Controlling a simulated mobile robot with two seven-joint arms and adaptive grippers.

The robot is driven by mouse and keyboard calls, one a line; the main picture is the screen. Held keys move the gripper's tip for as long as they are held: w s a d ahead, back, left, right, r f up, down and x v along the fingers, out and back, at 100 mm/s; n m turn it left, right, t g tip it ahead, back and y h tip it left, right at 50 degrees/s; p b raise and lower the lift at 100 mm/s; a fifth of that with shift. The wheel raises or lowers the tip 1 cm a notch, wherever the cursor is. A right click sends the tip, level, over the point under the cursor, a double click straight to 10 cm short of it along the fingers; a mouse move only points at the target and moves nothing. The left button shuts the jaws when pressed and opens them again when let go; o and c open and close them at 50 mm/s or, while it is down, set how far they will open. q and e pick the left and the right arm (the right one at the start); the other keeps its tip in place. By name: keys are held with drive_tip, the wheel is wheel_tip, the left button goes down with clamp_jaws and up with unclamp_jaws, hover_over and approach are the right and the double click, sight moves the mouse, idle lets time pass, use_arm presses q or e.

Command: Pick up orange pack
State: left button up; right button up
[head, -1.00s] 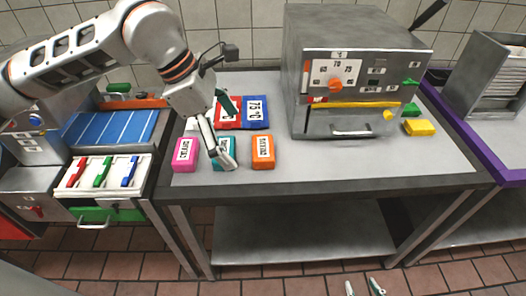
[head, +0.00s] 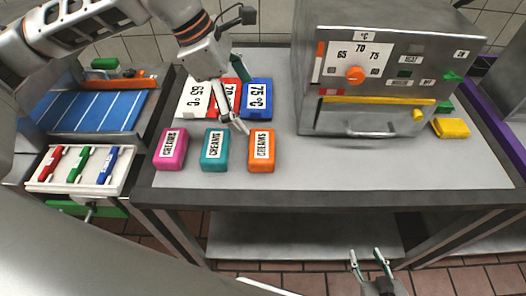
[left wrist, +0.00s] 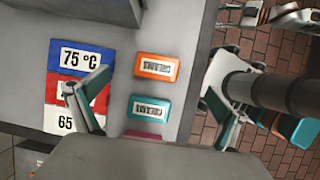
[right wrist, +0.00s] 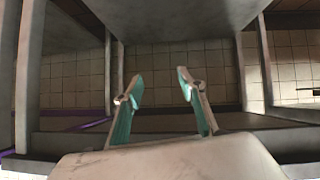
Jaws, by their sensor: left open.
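My left gripper (head: 241,97) is open and empty, with one fingertip just above the orange pack's back left edge in the head view. The teal pack (head: 214,150) lies just left of the orange one, and the pink pack (head: 170,149) is further left. My right gripper (head: 365,254) is open and empty, low in front of the table.
White, red and blue temperature cards (head: 256,97) lie behind the packs, partly hidden by my left gripper. A metal oven (head: 375,85) stands to the right, with a yellow block (head: 451,128) beside it. The table front between the packs and the right edge is clear.

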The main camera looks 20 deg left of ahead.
use_arm(q)
drive_tip(key=b, duration=0.3)
approach(261, 144)
drive_tip(key=f+b, duration=0.1)
drive_tip(key=d+f+b, duration=0.1)
drive_tip(key=f, duration=0.1)
drive_tip(key=shift+s+f+g, duration=0.1)
drive_tip(key=shift+f+g, duration=0.15)
drive_tip(key=shift+g, duration=0.05)
drive_tip(key=shift+x, duration=1.05)
drive_tip(key=x, duration=0.2)
drive_tip(key=w+x, duration=0.1)
drive_tip(key=x, duration=0.1)
drive_tip(key=shift+d+r, duration=0.1)
drive_tip(key=shift+d, duration=0.05)
drive_tip(key=shift+d+f, duration=0.15)
drive_tip(key=shift+f, duration=0.25)
use_arm(e)
wheel_tip(261, 144, down, 6)
drive_tip(key=s, duration=0.1)
drive_tip(key=shift+a+f, duration=0.15)
drive_tip(key=shift+f, duration=0.05)
use_arm(q)
drive_tip(key=shift+c, duration=0.4)
use_arm(e)
drive_tip(key=shift+s, duration=0.1)
use_arm(q)
drive_tip(key=c, duration=1.1)
use_arm(e)
drive_tip(key=shift+r, duration=0.1)
